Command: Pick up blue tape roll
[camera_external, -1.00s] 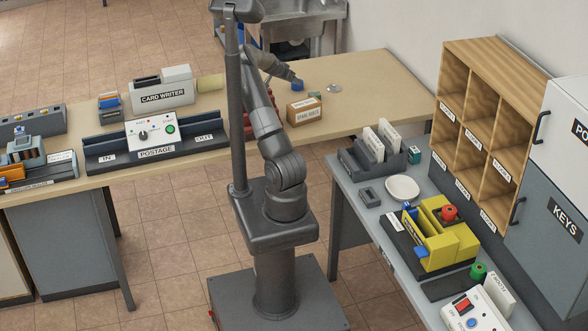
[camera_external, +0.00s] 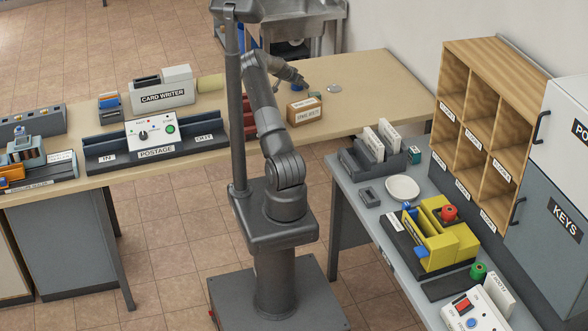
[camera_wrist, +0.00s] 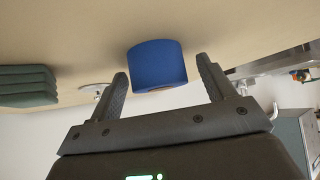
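The blue tape roll (camera_wrist: 157,66) stands on the wooden table, in the middle of the wrist view. In the external view only a bit of blue shows beside my gripper (camera_external: 297,84). In the wrist view my gripper (camera_wrist: 166,82) is open, with one finger at each side of the roll. The roll shows just beyond and partly between the fingertips, with gaps on both sides. Whether the fingers touch it cannot be told.
A cardboard box (camera_external: 304,110) stands close in front of my gripper on the table. A silver disc (camera_external: 334,88) lies to its right. A green stack (camera_wrist: 27,86) shows at the left of the wrist view. The table's right part is clear.

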